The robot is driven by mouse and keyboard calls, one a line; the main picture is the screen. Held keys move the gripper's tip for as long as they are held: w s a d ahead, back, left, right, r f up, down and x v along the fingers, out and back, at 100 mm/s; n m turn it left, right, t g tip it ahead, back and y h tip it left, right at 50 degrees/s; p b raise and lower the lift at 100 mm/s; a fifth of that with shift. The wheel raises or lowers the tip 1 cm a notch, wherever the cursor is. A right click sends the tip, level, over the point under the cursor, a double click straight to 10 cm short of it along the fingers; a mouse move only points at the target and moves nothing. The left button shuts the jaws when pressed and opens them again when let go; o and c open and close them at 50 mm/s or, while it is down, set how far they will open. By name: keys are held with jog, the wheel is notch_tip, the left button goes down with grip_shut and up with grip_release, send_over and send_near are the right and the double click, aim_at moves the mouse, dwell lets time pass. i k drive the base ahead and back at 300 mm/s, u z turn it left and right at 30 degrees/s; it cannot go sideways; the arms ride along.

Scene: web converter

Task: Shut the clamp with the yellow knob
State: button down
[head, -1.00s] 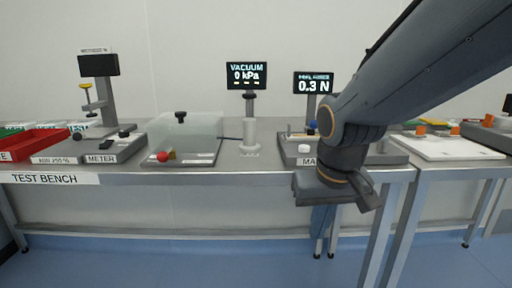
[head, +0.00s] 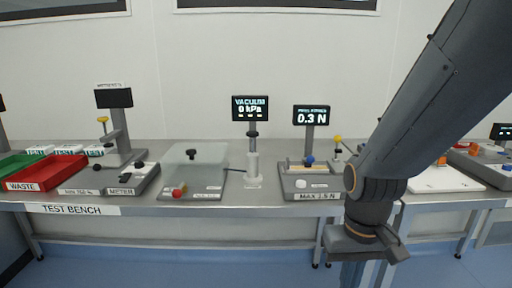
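A yellow knob (head: 338,138) shows at the right side of the peel force tester (head: 298,183), which is marked "MAX 3.5 N". It sits on a small grey part partly behind my arm, and I cannot tell whether that clamp is open or shut. A blue knob (head: 309,159) is on the same tester, left of it. Another yellow knob (head: 103,119) tops the meter stand at the left. My gripper (head: 366,246) hangs in front of the bench edge, right of and nearer than the tester, touching nothing visible. Its fingers are not clear.
The vacuum chamber (head: 193,170) with a clear lid and a vacuum post (head: 252,165) stand left of the tester. Red (head: 45,174) and green trays lie far left. A white board (head: 448,178) is on the right table. The bench front edge (head: 200,210) runs below.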

aim_at(338, 139)
jog(key=k, duration=0.5)
jog(key=z, duration=1.05)
jog(key=i, duration=1)
jog(key=u, duration=1.6)
